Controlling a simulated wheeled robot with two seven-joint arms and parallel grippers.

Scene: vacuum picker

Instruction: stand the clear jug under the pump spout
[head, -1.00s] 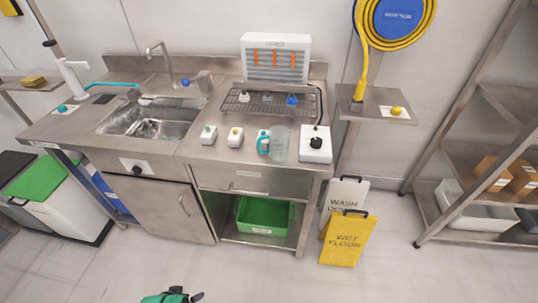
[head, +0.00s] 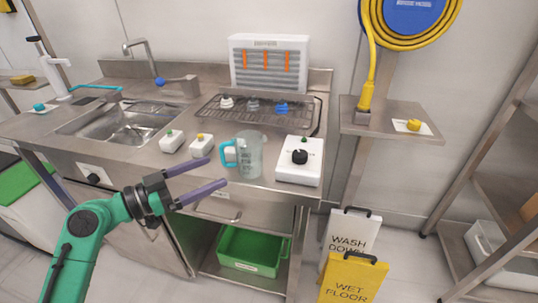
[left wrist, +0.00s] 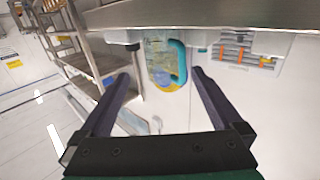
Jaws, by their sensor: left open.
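The clear jug (head: 250,160) stands upright near the front edge of the steel counter, its teal handle (head: 229,153) facing left. My left gripper (head: 217,172) is open and empty, in front of and slightly left of the jug, fingers pointing towards it. In the left wrist view the jug (left wrist: 160,60) shows between the spread fingers (left wrist: 160,75), apart from them, with its handle on the right. A white pump-like post (head: 52,70) with a dark top stands at the far left of the counter, beyond the sink. Its spout is too small to make out clearly. My right gripper is out of view.
A white box with a black knob (head: 299,172) stands just right of the jug. Two small button boxes (head: 172,142) (head: 201,147) are left of it. A wire rack (head: 256,112) lies behind. The sink (head: 118,127) separates the jug from the post.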

